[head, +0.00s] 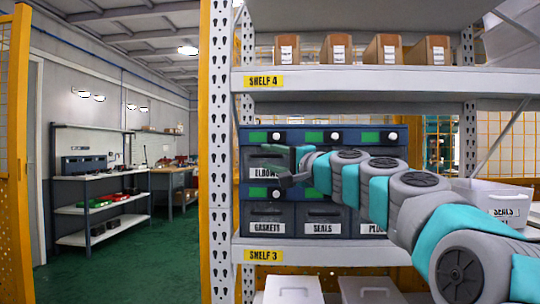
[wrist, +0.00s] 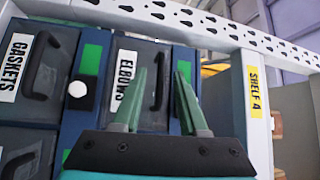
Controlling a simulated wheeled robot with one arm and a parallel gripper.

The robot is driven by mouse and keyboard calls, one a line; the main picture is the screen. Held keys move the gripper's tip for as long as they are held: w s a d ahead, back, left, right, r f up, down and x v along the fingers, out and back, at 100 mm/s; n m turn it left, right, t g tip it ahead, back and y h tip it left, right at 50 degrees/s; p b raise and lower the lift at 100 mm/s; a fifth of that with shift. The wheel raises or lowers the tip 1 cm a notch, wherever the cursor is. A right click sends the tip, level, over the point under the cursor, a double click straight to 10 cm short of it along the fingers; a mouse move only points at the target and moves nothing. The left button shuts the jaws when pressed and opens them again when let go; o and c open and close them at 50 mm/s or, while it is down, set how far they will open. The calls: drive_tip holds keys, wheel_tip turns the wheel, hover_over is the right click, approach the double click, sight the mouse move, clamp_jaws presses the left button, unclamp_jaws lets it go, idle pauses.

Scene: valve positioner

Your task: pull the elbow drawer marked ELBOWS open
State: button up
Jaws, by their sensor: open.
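The ELBOWS drawer (head: 255,161) is a dark grey front at the upper left of a blue drawer cabinet (head: 379,136), and it looks shut. Its label is partly covered by my gripper in the head view. In the wrist view, turned sideways, the ELBOWS drawer (wrist: 130,55) shows its white label and black bar handle (wrist: 162,80). My gripper (head: 279,165) is open and empty in front of this drawer. In the wrist view the fingers of my gripper (wrist: 160,72) appear on either side of the handle. I cannot tell whether they touch it.
The cabinet stands on the SHELF 3 board (head: 330,254), with GASKETS (head: 267,219) and SEALS (head: 324,220) drawers below. The SHELF 4 board (head: 380,80) runs above, holding brown boxes (head: 338,49). A perforated upright (head: 221,150) stands left of the cabinet. A white bin (head: 490,197) sits at right.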

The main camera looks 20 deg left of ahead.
drive_tip(key=shift+w+a, duration=0.1)
drive_tip(key=shift+a, duration=0.05)
drive_tip(key=shift+c, duration=0.3)
clamp_jaws()
idle(1.1)
